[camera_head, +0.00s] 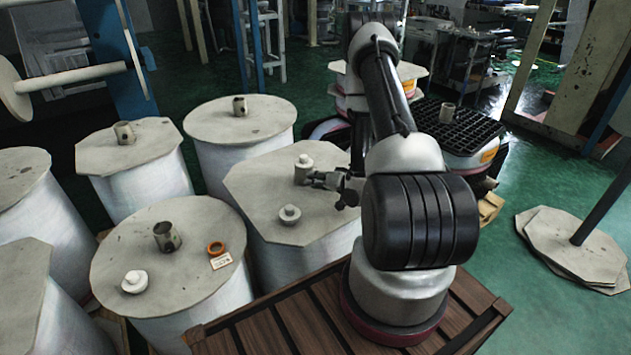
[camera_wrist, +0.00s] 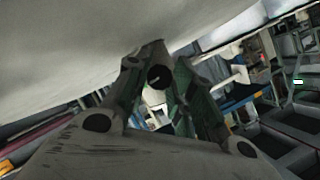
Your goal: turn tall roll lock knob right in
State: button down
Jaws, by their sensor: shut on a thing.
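The tall roll with the eight-sided pale top (camera_head: 262,190) stands in the middle of the head view, beside my arm. A white knob (camera_head: 302,163) rises from the far part of its top. A second, flatter white knob (camera_head: 289,213) sits nearer on the same top, free of the gripper.
More rolls stand left and behind. A black grated platform (camera_head: 455,127) is behind my arm. Loose plates (camera_head: 585,245) lie right.

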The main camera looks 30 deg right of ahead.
jog(key=shift+d+f+m, duration=0.1)
jog(key=shift+m, duration=0.3)
jog(key=c, duration=2.2)
grip_release()
jog(key=o, duration=0.7)
jog(key=v, duration=1.2)
jog(key=shift+d, duration=0.15)
